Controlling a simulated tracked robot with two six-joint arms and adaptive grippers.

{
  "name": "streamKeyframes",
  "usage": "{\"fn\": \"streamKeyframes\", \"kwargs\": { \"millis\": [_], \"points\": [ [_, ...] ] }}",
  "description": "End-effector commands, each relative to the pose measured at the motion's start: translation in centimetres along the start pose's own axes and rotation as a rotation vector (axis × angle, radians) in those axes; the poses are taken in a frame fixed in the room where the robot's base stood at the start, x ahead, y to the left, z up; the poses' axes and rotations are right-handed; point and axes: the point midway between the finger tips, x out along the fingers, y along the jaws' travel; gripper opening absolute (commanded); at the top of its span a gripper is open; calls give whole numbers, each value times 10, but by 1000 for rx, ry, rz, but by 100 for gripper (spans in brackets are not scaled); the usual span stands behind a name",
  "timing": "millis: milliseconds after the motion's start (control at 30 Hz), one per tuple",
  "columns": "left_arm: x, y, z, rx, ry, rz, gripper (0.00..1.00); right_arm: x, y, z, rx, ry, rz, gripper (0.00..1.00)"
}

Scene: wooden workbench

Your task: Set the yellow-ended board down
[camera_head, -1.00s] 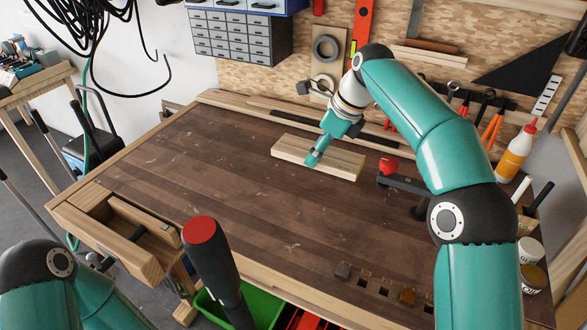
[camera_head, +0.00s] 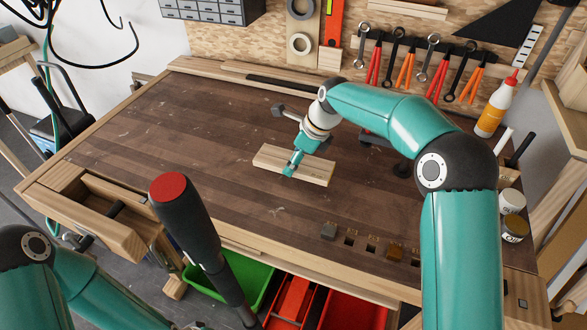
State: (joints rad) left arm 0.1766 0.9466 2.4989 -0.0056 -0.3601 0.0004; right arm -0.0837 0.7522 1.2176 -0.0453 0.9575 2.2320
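A pale wooden board (camera_head: 318,173) is over the middle of the dark bench top, a little tilted in the picture. No yellow end shows on it in this view. My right gripper (camera_head: 290,168) reaches down onto the board's middle and appears shut on it. The fingertips overlap the board, and their far side is hidden. I cannot tell whether the board's underside touches the bench.
The bench top (camera_head: 170,140) is clear left of the board. A glue bottle (camera_head: 497,105) and jars (camera_head: 512,226) stand at the right.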

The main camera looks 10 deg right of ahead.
Motion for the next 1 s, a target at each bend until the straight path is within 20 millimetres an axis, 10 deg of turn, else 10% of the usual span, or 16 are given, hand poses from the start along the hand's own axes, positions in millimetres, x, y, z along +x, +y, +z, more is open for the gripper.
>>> {"fn": "streamKeyframes", "kwargs": {
  "millis": [467,500,633,1000],
  "points": [
    [-1,0,0,0,0,0,40,34,0,-15,0,1,1,35],
    [-1,0,0,0,0,0,40,34,0,-15,0,1,1,76],
    [-1,0,0,0,0,0,40,34,0,-15,0,1,1,98],
    [0,0,0,0,0,0,40,33,0,-14,0,1,1,99]
  ]
}}
